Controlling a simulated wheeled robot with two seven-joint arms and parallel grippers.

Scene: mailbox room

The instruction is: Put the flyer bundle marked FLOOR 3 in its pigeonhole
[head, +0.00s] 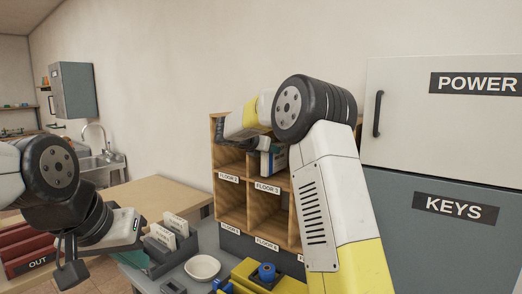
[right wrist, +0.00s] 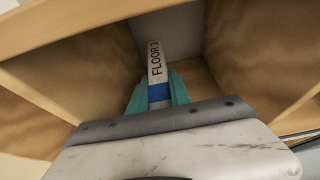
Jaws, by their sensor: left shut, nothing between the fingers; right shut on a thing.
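The flyer bundle (right wrist: 155,58), white with a blue band and marked FLOOR 3, is between the teal fingers of my right gripper (right wrist: 158,92). In the right wrist view it is inside a wooden compartment. In the head view the bundle (head: 279,160) shows at the upper compartment above the label that appears to read FLOOR 3 (head: 267,187). My right gripper is shut on it; my arm hides part of the wooden pigeonhole unit (head: 233,196). Whether the bundle touches the compartment floor, I cannot tell. My left gripper (head: 69,268) is shut and empty at lower left.
Other upright bundles (head: 168,237) stand in a dark holder on the counter. A white bowl (head: 202,267), a yellow item with a blue roll (head: 266,272) and red trays (head: 22,250) are near. Cabinets marked POWER (head: 440,130) and KEYS (head: 450,240) stand right.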

